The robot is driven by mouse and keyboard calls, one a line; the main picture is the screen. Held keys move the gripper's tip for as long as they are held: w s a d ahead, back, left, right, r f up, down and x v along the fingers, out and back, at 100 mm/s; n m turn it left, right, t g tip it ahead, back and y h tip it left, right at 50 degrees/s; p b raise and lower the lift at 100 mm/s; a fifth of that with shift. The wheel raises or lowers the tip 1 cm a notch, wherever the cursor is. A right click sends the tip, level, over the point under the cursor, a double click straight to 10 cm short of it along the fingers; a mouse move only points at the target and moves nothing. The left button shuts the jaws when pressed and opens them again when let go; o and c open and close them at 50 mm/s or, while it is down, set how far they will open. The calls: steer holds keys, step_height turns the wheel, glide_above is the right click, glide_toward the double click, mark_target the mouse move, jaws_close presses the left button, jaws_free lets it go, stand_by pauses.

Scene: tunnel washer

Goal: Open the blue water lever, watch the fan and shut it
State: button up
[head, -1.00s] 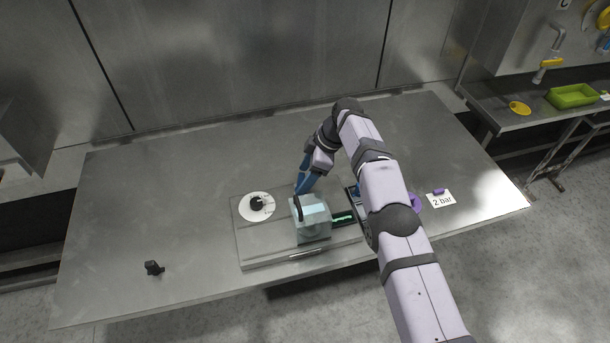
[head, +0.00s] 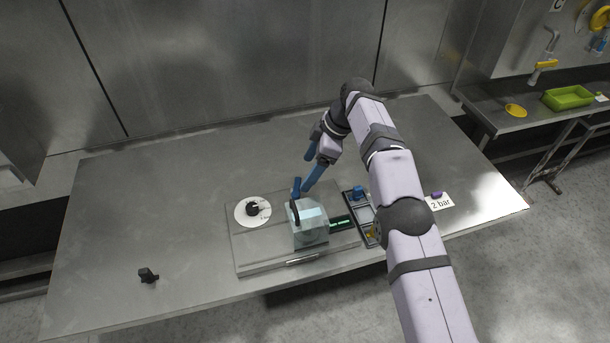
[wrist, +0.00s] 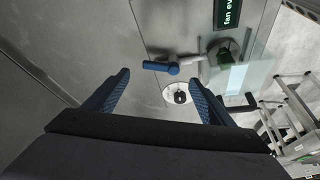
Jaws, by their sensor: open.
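The blue water lever (head: 297,187) stands at the back of the clear fan housing (head: 309,226) on the grey base plate. In the wrist view the blue lever (wrist: 162,68) lies sideways beyond my fingertips, its grip end to the left. My gripper (head: 307,172) is open and empty, just behind and to the right of the lever in the head view. In the wrist view my gripper's fingers (wrist: 160,79) spread either side of the lever, apart from it. A small display (head: 341,222) beside the housing is lit green; its text is cut off in the wrist view. Whether the fan turns cannot be told.
A white dial with a black knob (head: 252,209) is left of the housing. A tray (head: 350,203) with small parts stands to its right, near a "2 bar" card (head: 440,202). A black piece (head: 148,275) lies front left.

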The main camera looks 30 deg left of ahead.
steer(key=shift+w+d+r, duration=0.1)
steer(key=shift+d+r, duration=0.15)
steer(key=shift+r, duration=0.4)
steer(key=c, duration=0.9)
steer(key=shift+a+f+m, duration=0.1)
steer(key=shift+m, duration=0.2)
steer(key=shift+c, duration=1)
steer(key=s+m+t+h+b, duration=0.1)
steer(key=m, duration=0.4)
steer(key=s+a+m+t+b, duration=0.1)
steer(key=m+t, duration=0.1)
steer(key=m, duration=0.3)
steer(key=s+m+t+h+b, duration=0.1)
steer(key=s+m+t, duration=0.1)
steer(key=m, duration=0.2)
steer(key=shift+a+f+m+h, duration=0.2)
steer(key=shift+a+m+h, duration=0.1)
steer(key=shift+a+m, duration=0.1)
steer(key=shift+s+r+m+t+b, duration=0.2)
steer(key=shift+s+m+t+b, duration=0.4)
steer(key=shift+m, duration=0.7)
